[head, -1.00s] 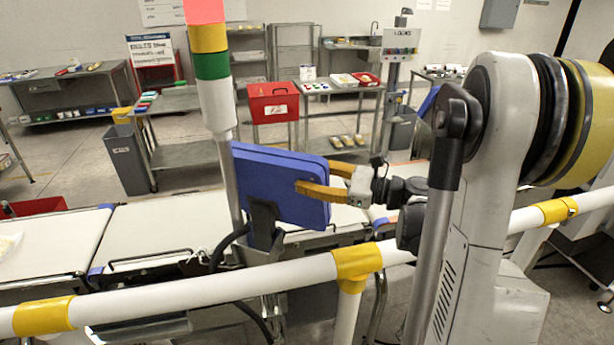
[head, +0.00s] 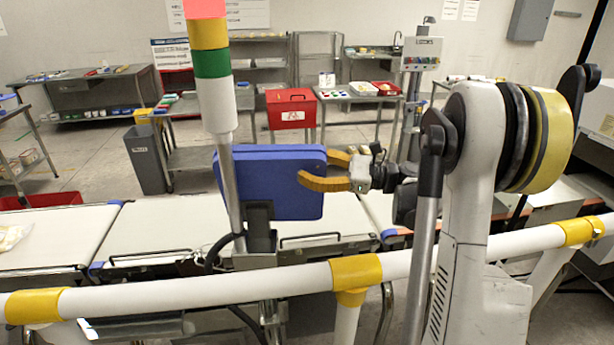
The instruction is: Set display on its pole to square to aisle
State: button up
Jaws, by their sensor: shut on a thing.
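The display (head: 283,182) is a blue flat box in the middle of the head view, with its back towards me. It sits on a dark bracket beside its grey pole (head: 231,190), which carries a red, yellow, green and white light stack (head: 212,75). My gripper (head: 326,170) has yellow fingers and comes in from the right. It is shut on the display's right edge, one finger on the near face and the other behind the top edge. The display's screen side is hidden.
A white rail with yellow joints (head: 200,292) crosses in front of the pole. White conveyor belts (head: 160,222) run behind it. A black cable (head: 212,258) loops at the pole's foot. A red box (head: 291,108) and tables stand farther back.

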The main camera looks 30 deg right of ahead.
jog(key=shift+o, duration=0.4)
jog(key=shift+w+d+r+t+b, duration=0.15)
jog(key=shift+w+d+t+b, duration=0.25)
jog(key=shift+w, duration=0.5)
jog(key=shift+d, duration=0.1)
jog(key=o, duration=1.3)
jog(key=shift+d, duration=0.1)
jog(key=v, duration=1.2)
jog(key=shift+w, duration=0.1)
jog(key=shift+d, duration=0.1)
